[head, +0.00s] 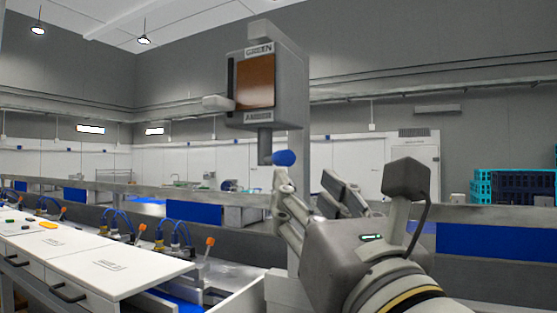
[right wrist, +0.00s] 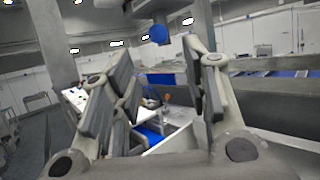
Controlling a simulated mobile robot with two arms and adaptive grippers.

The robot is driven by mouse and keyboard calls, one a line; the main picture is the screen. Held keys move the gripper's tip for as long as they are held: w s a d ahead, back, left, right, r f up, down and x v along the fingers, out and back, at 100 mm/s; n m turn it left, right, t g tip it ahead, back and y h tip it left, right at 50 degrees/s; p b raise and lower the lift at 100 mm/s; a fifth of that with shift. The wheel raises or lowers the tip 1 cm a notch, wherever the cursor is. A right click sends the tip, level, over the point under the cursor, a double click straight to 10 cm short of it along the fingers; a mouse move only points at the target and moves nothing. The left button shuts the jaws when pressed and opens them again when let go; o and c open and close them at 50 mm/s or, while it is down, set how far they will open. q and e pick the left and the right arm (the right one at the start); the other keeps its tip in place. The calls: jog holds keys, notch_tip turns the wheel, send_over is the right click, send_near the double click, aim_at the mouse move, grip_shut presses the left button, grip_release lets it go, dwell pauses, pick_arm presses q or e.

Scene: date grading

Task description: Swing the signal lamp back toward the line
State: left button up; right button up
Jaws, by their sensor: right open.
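The signal lamp (head: 290,85) is a grey box on a grey post (head: 299,235), high in the middle of the head view. Its face shows an amber-brown panel (head: 256,81) with a GREEN label above and an AMBER label below. A short grey stem (head: 264,141) hangs under it, with a blue ball knob (head: 284,158) at the lower end. My right gripper (head: 309,188) is open and empty just below the knob. In the right wrist view the knob (right wrist: 159,34) appears between and beyond the spread fingertips; contact cannot be told. My left gripper is not in view.
A metal rail (head: 470,213) runs across behind my arm. Teal and dark crates (head: 512,186) stand at the right.

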aim_at(282, 159)
jog(key=p+x, duration=0.1)
jog(key=x, duration=0.2)
jog(key=p+x, duration=0.2)
jog(key=x, duration=0.2)
jog(key=p+x, duration=0.2)
jog(key=x, duration=0.1)
jog(key=shift+w+r, duration=0.2)
jog(key=shift+r, duration=0.2)
grip_shut()
